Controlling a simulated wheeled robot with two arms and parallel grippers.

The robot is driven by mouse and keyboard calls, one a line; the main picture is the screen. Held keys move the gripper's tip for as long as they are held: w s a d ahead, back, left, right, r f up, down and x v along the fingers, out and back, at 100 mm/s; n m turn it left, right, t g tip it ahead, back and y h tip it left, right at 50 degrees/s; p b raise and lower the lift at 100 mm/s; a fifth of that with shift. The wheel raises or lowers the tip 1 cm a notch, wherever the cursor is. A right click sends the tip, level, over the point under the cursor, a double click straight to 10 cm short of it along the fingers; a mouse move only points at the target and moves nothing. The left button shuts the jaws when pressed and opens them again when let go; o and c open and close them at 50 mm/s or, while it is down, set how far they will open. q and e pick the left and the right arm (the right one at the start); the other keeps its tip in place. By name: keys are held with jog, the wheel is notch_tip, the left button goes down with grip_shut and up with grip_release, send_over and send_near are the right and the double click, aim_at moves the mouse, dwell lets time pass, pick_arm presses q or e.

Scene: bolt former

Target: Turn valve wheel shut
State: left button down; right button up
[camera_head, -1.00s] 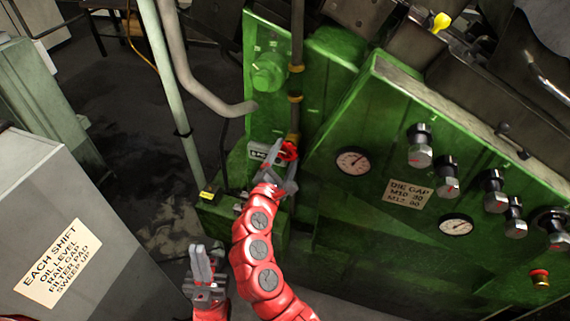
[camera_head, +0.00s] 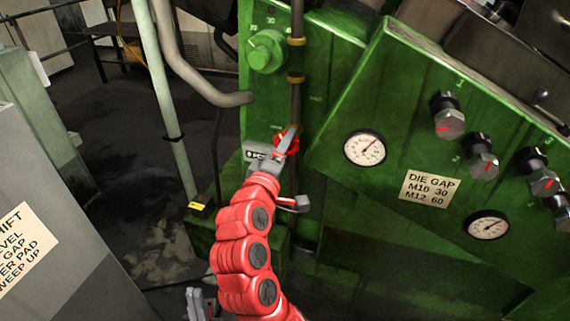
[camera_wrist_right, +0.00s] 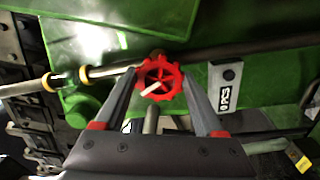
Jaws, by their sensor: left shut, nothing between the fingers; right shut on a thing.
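The red valve wheel (camera_wrist_right: 172,88) sits on a pipe at the green machine's side; in the head view it (camera_head: 291,149) is partly hidden by my right gripper (camera_head: 286,140). In the right wrist view, the two fingers of my right gripper (camera_wrist_right: 160,80) lie on either side of the wheel's rim, shut on it. A pale stub shows at the wheel's middle. My left gripper (camera_head: 197,303) is low in the head view, shut and empty, away from the wheel and partly cut off by the picture edge.
A small counter plate (camera_wrist_right: 226,88) is beside the wheel. A vertical pipe (camera_head: 297,60) with brass collars runs above it. The green panel (camera_head: 345,185) with gauges and knobs stands close on the right. A grey cabinet (camera_head: 60,230) is at left, with open floor between.

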jog(key=shift+a+f+m+b, duration=0.1)
jog(key=shift+m+b, duration=5.6)
jog(key=shift+b, duration=1.9)
jog(key=o, duration=1.1)
jog(key=v, duration=1.7)
jog(key=shift+s+p, duration=0.15)
jog(key=shift+p, duration=0.15)
